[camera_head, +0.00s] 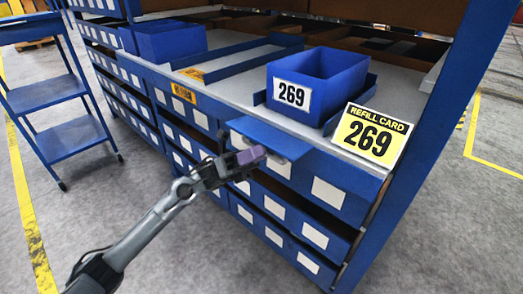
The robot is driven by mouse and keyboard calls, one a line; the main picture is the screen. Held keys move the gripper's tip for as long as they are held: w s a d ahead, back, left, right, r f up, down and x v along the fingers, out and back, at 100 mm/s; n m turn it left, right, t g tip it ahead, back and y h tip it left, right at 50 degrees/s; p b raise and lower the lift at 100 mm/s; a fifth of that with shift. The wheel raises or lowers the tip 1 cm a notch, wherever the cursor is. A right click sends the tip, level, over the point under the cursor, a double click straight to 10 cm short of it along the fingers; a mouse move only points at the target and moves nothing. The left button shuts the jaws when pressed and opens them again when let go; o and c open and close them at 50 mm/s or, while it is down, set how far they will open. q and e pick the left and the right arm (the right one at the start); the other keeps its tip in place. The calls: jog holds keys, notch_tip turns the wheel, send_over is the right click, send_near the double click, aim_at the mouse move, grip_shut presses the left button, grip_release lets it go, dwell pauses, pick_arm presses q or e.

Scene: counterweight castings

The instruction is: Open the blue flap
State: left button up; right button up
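A blue flap (268,137) is on the front of the blue rack, just below the shelf edge. It stands out from the rack front at a tilt, with a greyish edge along its lower right side. My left gripper (252,157) is at the flap's lower left edge, in front of the drawer fronts. Its purple-grey end overlaps the flap in the picture. I cannot tell if it touches or grips the flap, and its fingers are too small to tell apart. My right gripper is not in view.
A blue bin (318,82) marked 269 stands on the shelf beside a yellow refill card (371,135) marked 269. Another blue bin (170,41) sits farther left. Labelled drawers (328,192) fill the rack front. A blue cart (66,135) stands left; the floor before the rack is clear.

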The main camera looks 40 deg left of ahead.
pick_arm(q)
jog(key=p+v, duration=0.2)
jog(key=v, duration=0.8)
jog(key=shift+a+f, duration=0.15)
jog(key=shift+a, duration=0.1)
jog(key=shift+s, duration=0.1)
jog(key=shift+c, duration=0.4)
